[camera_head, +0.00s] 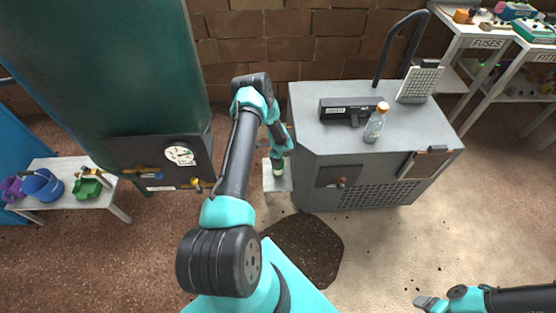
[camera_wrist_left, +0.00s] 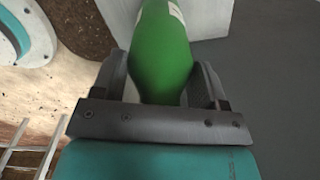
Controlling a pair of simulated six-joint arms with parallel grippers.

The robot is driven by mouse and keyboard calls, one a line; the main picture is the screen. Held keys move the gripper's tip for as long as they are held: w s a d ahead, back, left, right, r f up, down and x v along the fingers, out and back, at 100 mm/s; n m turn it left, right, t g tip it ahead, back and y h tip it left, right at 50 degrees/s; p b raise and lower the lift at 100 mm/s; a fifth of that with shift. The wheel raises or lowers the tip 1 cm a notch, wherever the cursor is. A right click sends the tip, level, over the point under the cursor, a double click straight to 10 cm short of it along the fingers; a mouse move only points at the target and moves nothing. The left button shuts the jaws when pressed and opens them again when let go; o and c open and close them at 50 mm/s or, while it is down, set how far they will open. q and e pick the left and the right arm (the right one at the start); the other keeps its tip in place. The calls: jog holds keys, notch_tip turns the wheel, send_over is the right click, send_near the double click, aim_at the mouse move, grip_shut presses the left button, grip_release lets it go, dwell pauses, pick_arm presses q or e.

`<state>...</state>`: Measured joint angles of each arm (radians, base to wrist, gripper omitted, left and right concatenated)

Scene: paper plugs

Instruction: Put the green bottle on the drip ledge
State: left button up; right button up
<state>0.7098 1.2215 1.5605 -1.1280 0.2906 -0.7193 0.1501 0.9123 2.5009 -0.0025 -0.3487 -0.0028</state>
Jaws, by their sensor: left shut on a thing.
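The green bottle (camera_head: 278,168) is at the left side of the grey cabinet, mostly hidden by my left arm and gripper. My left gripper (camera_head: 279,153) is shut on it. In the left wrist view the green bottle (camera_wrist_left: 163,50) sits between the two fingers of the gripper (camera_wrist_left: 160,88), with a pale label at the top edge. The drip ledge (camera_head: 281,183) appears to be the small pale shelf beside the cabinet, and the bottle shows over it. I cannot tell whether they touch. My right gripper (camera_head: 428,302) is low at the right, its opening unclear.
The grey cabinet (camera_head: 305,110) carries a clear bottle with an orange cap (camera_head: 375,124) and a black device (camera_head: 350,109). A large green tank (camera_head: 105,70) stands left. A bench (camera_head: 65,167) holds buckets. Dark soil (camera_head: 310,245) lies on the floor.

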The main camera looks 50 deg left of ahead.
pick_arm(q)
jog(key=shift+f, duration=0.45)
jog(key=o, duration=1.2)
jog(key=shift+c, duration=0.2)
notch_tip(320, 180, up, 12)
jog(key=shift+r, duration=0.1)
